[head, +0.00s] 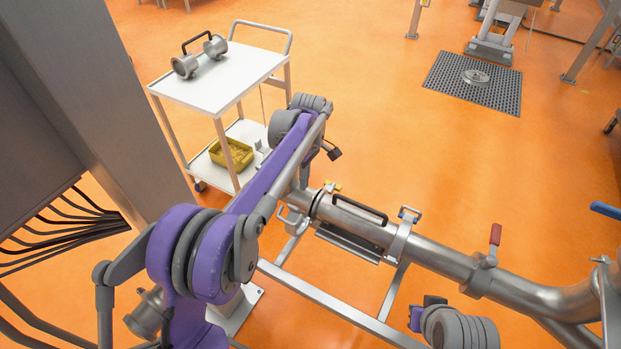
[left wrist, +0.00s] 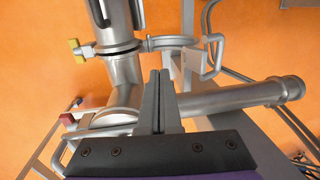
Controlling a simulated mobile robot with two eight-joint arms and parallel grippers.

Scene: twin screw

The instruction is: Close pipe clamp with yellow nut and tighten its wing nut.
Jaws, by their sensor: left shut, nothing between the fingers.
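In the left wrist view the yellow nut (left wrist: 73,43) is on a bolt at upper left. A metal clamp arc (left wrist: 170,42) sticks out to the right of the pipe there and looks swung open. My left gripper (head: 334,153) is above and behind the clamp in the head view. In the left wrist view its fingers (left wrist: 158,75) are shut and empty, pointing toward the arc, apparently apart from it. My right gripper (head: 433,301) is at lower right, its fingers unclear.
A black handle (head: 360,208) spans the pipe section. A white trolley (head: 235,80) stands at the back left.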

